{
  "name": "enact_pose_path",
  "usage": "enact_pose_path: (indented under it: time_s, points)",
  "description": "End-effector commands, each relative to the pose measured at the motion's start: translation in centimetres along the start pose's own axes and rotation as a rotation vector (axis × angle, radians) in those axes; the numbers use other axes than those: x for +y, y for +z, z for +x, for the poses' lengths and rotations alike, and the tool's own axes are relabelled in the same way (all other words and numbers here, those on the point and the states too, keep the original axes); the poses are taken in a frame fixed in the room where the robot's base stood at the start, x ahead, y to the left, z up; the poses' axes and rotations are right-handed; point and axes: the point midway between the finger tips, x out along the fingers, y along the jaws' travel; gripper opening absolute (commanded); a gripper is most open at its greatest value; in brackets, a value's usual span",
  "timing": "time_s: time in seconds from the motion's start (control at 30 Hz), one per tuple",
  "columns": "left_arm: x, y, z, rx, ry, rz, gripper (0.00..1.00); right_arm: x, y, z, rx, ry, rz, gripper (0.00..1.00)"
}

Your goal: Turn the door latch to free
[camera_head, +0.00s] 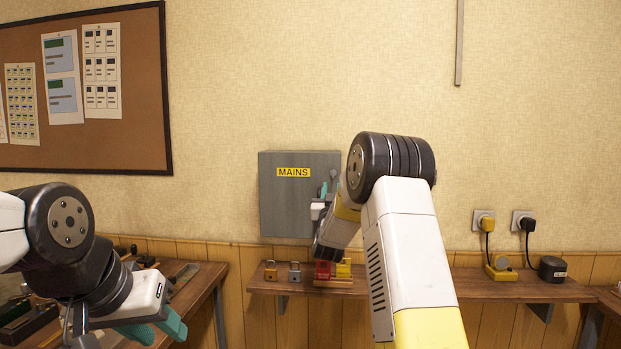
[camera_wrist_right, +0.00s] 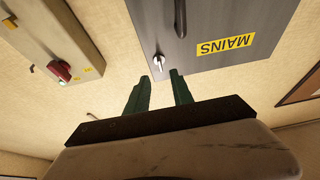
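The grey MAINS box (camera_head: 285,215) hangs on the wall and its door is closed. In the right wrist view the box (camera_wrist_right: 215,25) appears upside down, with a small silver latch (camera_wrist_right: 158,62) near its edge. My right gripper (camera_wrist_right: 160,75) is open and empty, its two green fingers apart. The latch appears just beyond the fingertips, between them in the picture; I cannot tell any contact. In the head view my right gripper (camera_head: 325,190) is at the box's right side, partly hidden by my arm. My left gripper (camera_head: 158,330) is low at the left, empty, its teal fingers apart.
A dark handle (camera_wrist_right: 180,18) stands out from the box door. A cream box with a red rotary switch (camera_wrist_right: 60,70) is beside it. Several padlocks (camera_head: 295,271) stand on the wooden shelf (camera_head: 480,287) below. A workbench (camera_head: 205,285) is at the left.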

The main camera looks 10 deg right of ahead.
Motion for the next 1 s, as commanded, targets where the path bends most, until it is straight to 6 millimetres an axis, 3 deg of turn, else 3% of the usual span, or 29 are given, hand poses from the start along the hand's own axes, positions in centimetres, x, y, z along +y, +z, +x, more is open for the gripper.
enact_pose_path:
  time_s: [0.5, 0.87, 0.9, 1.0]
  points:
    - [0.0, 0.0, 0.0, 0.000, 0.000, 0.000, 0.36, 0.1, 0.0, 6.9, 0.005, 0.002, -0.002, 0.28]
    - [0.0, 0.0, 0.0, 0.000, 0.000, 0.000, 0.36, 0.0, -0.1, 7.7, 0.004, 0.001, -0.001, 0.28]
    - [0.0, 0.0, 0.0, 0.000, 0.000, 0.000, 0.36, 0.0, -0.1, 7.7, 0.004, 0.001, -0.001, 0.26]
    - [0.0, 0.0, 0.0, 0.000, 0.000, 0.000, 0.36, 0.0, -0.1, 7.7, 0.004, 0.001, -0.001, 0.07]
